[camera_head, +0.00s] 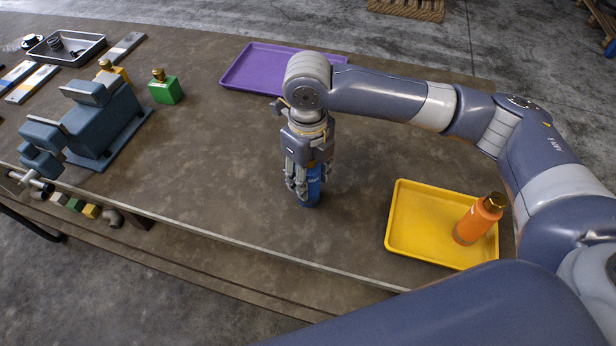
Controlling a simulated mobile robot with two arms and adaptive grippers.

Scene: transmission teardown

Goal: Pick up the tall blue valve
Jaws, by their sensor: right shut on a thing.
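The tall blue valve (313,187) stands upright on the brown table, in the middle of the head view. My right gripper (302,186) points straight down over it and is shut on it. The fingers and palm hide the upper part of the valve; its lower body and base show below and between the fingers. The valve's base appears to be at the tabletop, but I cannot tell whether it touches. My left gripper is not in view.
A yellow tray (408,222) with an orange bottle-shaped valve (478,219) is at right. A purple tray (236,75) lies behind. At left are a blue-grey vise (103,118), a green block valve (165,90), a yellow one (117,75) and a grey tray (98,44). The table's front edge is near.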

